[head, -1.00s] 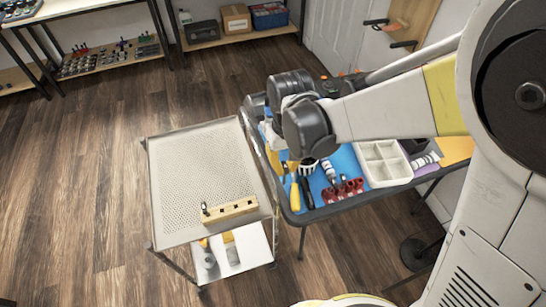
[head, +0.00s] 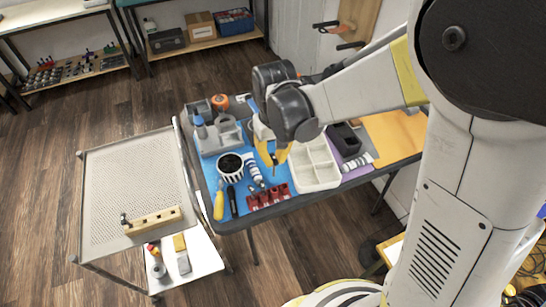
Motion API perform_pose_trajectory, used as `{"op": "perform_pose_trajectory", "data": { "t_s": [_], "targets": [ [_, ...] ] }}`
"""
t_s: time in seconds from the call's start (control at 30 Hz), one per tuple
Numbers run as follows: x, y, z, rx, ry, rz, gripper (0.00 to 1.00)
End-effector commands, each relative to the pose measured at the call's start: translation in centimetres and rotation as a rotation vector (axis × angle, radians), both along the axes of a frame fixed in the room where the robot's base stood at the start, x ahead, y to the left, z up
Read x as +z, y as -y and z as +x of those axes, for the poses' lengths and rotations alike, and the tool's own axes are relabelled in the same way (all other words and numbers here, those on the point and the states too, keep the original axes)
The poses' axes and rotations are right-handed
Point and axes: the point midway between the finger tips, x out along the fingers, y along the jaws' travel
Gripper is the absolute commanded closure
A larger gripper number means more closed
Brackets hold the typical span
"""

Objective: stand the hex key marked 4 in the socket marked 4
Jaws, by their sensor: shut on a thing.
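The wooden block with sockets (head: 160,221) lies on the top shelf of the perforated cart at the left. A small dark key stands at its left end (head: 125,221). The socket marks are too small to read. My gripper (head: 273,160) points down over the worktable, just left of the white divided tray. Its yellow fingers are shut on a thin dark piece that looks like a hex key, mostly hidden between them. Its mark cannot be read. My gripper is well to the right of the block, apart from it.
The worktable's blue mat (head: 210,175) holds a striped cup (head: 230,167), a yellow-handled screwdriver (head: 219,205), red parts (head: 268,197) and a grey stand (head: 218,137). The white divided tray (head: 314,165) is beside my gripper. The cart's shelf (head: 135,178) is clear behind the block.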

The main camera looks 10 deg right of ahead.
Motion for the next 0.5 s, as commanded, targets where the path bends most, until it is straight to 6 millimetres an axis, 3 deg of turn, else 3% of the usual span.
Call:
{"op": "perform_pose_trajectory", "data": {
  "t_s": [0.5],
  "targets": [
    [-5.9,0.0,0.0,0.0,0.0,0.0,1.0]
  ]
}}
